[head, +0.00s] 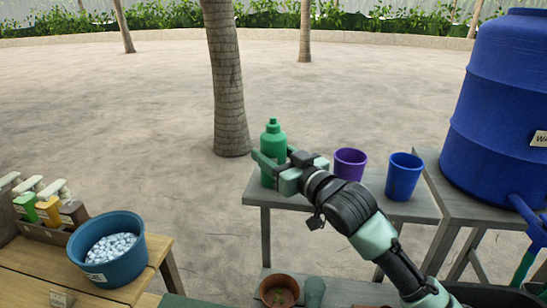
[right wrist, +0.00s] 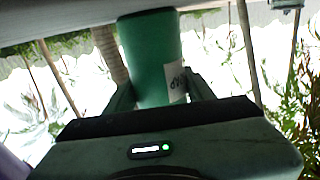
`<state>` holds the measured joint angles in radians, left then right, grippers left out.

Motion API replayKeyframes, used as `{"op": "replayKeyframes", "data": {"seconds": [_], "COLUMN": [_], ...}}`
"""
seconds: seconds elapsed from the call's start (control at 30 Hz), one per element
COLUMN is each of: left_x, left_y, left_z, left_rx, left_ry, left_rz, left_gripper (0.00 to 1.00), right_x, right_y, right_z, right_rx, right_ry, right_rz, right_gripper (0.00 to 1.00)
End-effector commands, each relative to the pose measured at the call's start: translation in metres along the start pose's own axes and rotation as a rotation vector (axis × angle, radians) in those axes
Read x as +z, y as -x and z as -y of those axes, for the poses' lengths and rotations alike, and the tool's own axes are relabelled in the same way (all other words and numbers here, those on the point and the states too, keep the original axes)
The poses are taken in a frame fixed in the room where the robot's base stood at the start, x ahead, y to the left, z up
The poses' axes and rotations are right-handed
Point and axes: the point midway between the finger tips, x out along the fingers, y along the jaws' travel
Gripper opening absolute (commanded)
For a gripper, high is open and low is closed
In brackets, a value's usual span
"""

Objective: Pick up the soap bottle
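The soap bottle (head: 273,141) is green with a narrow capped neck, upright at the left end of the grey side table (head: 330,200). My right gripper (head: 276,163) reaches it from the right, with its fingers on either side of the bottle's body. In the right wrist view, the bottle (right wrist: 152,50) stands between the two fingers (right wrist: 158,95), its pale label partly showing near the right one. Whether both fingers press on the bottle is not clear. The bottle's lower part is partly hidden by the gripper in the head view. My left gripper is not in view.
A purple cup (head: 349,164) and a blue cup (head: 403,177) stand right of the bottle. A large blue barrel (head: 495,105) is at the far right. A blue bowl of pebbles (head: 107,265) sits on the wooden table at left. A brown pot (head: 279,291) is below.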

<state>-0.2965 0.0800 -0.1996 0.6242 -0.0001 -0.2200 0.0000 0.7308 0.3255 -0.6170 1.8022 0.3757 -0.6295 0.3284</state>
Motion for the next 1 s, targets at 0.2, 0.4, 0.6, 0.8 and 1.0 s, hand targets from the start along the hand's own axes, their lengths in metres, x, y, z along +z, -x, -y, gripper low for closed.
{"op": "replayKeyframes", "data": {"seconds": [0.2,0.4,0.6,0.8,1.0], "left_x": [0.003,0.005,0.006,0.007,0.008], "left_y": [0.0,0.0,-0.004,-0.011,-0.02], "left_z": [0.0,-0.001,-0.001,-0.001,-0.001], "left_rx": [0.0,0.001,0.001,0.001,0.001], "left_ry": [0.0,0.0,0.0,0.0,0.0], "left_rz": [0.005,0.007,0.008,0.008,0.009], "left_gripper": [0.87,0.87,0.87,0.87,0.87], "right_x": [-0.002,-0.004,-0.021,-0.061,-0.113], "right_y": [0.0,0.0,0.0,0.0,0.0], "right_z": [0.0,0.0,0.0,0.0,0.0], "right_rx": [0.0,0.0,-0.001,-0.001,0.0], "right_ry": [0.0,0.0,0.001,0.004,0.003], "right_rz": [-0.003,-0.004,-0.008,-0.011,-0.01], "right_gripper": [0.0,0.0,0.0,0.0,0.0]}}
